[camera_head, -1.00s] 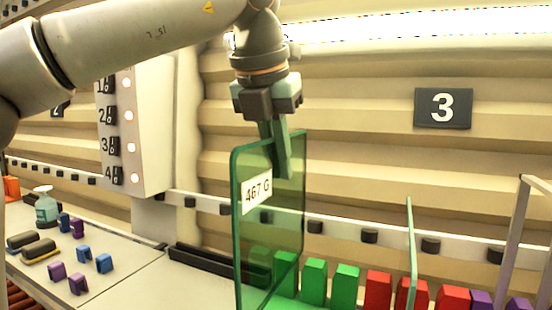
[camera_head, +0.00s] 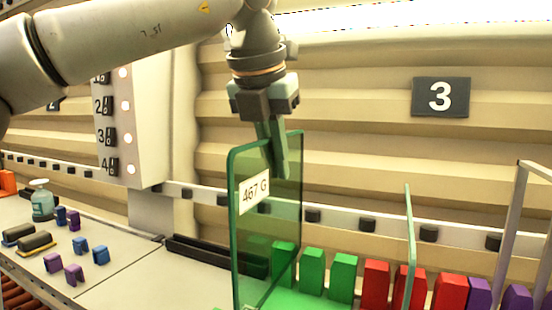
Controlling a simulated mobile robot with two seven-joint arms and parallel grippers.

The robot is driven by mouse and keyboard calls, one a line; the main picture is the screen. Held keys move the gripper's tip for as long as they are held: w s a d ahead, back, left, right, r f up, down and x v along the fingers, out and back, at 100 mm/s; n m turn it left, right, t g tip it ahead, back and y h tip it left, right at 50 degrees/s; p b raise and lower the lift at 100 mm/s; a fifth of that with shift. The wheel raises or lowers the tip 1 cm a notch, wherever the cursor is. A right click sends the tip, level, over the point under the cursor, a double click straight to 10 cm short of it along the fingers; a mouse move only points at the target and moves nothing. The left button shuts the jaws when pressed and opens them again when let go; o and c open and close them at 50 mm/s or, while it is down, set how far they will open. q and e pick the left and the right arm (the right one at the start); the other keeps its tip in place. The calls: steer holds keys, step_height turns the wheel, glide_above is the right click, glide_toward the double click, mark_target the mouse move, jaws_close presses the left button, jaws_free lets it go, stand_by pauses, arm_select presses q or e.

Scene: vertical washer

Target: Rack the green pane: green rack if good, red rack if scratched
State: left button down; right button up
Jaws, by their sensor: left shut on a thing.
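The green pane (camera_head: 262,235) is a see-through upright sheet with a white label reading "467 G". My left gripper (camera_head: 272,150) points down and is shut on the pane's top edge. The pane hangs upright at the left end of the green rack (camera_head: 312,270), whose green blocks show behind and right of it. The pane's lower edge is at the bottom of the picture, so I cannot tell if it touches the rack. The red rack (camera_head: 375,284) has red blocks to the right, with another thin green pane (camera_head: 409,240) standing among them. My right gripper is not in view.
Purple blocks (camera_head: 479,293) and a grey frame (camera_head: 506,230) stand at the far right. A black slotted bar (camera_head: 205,252) lies left of the pane.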

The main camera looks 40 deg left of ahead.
mark_target(260, 141)
arm_select(q)
step_height(260, 141, down, 6)
steer(key=b, duration=0.4)
steer(key=shift+b, duration=0.3)
stand_by(0.8)
steer(key=shift+f+b, duration=0.45)
steer(key=shift+f, duration=0.4)
stand_by(1.3)
steer(key=c, duration=1)
jaws_free()
steer(key=shift+o, duration=0.4)
steer(key=p+v, duration=0.4)
steer(key=v, duration=0.7)
steer(key=shift+s+d+r, duration=0.1)
steer(key=shift+s+r, duration=0.1)
steer(key=shift+r, duration=0.05)
steer(key=shift+s+r, duration=0.2)
steer(key=shift+r, duration=0.2)
